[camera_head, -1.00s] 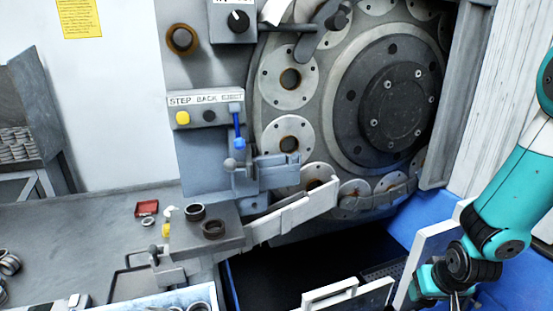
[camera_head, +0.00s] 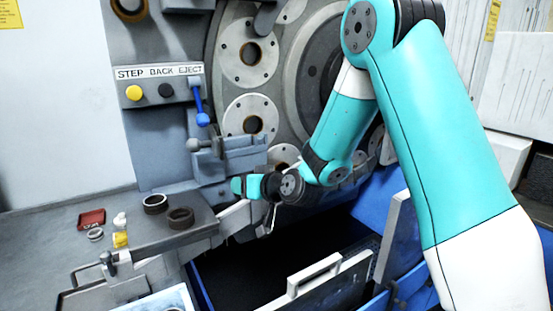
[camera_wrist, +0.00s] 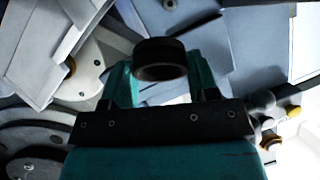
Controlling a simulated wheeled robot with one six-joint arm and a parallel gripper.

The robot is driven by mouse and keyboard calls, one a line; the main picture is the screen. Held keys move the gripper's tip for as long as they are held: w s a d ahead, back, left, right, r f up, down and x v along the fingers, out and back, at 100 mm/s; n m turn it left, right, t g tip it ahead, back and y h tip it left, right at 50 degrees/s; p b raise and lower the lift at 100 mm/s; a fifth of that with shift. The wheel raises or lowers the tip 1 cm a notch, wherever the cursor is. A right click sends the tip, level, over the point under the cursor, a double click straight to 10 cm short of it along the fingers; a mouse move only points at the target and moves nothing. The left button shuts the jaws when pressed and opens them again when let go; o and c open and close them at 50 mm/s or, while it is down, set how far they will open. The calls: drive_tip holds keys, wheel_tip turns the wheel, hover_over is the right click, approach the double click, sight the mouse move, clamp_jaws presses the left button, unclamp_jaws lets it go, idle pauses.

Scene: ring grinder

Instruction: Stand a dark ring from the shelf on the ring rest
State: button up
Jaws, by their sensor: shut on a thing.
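My gripper (camera_wrist: 160,82) is shut on a dark ring (camera_wrist: 160,58), which shows between its teal fingertips in the wrist view. In the head view my arm reaches across to the front of the grinder; its end is beside the blue-grey bracket (camera_head: 238,152), and I cannot make out the held ring there. Two more dark rings, one (camera_head: 155,203) and another (camera_head: 180,218), lie flat on a grey shelf (camera_head: 150,233) left of my arm's end. I cannot tell for certain which part is the ring rest.
A panel marked STEP BACK EJECT (camera_head: 160,85) and a blue lever (camera_head: 199,105) are above the shelf. The round grinder plate (camera_head: 250,110) stands behind my arm. A blue bin with a dark inside (camera_head: 270,255) lies below. A red tray (camera_head: 92,218) is on the left bench.

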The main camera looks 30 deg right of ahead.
drive_tip(key=s+d+r+m+t+h+b, duration=0.1)
drive_tip(key=d+r+m+t+h+b, duration=0.55)
drive_tip(key=d+r+t, duration=0.35)
drive_tip(key=shift+n+g, duration=0.45)
drive_tip(key=shift+g, duration=0.35)
drive_tip(key=w+p, duration=0.3)
drive_tip(key=w+a+r+p, duration=0.1)
drive_tip(key=w+p, duration=0.2)
drive_tip(key=p, duration=0.1)
drive_tip(key=w+r+p, duration=0.1)
drive_tip(key=w+p, duration=0.2)
drive_tip(key=p, duration=0.1)
drive_tip(key=shift+a+r, duration=0.1)
drive_tip(key=shift+a, duration=0.25)
drive_tip(key=shift+w+a+p, duration=0.1)
drive_tip(key=shift+p, duration=0.2)
drive_tip(key=shift+f+b, duration=0.4)
drive_tip(key=shift+f, duration=0.1)
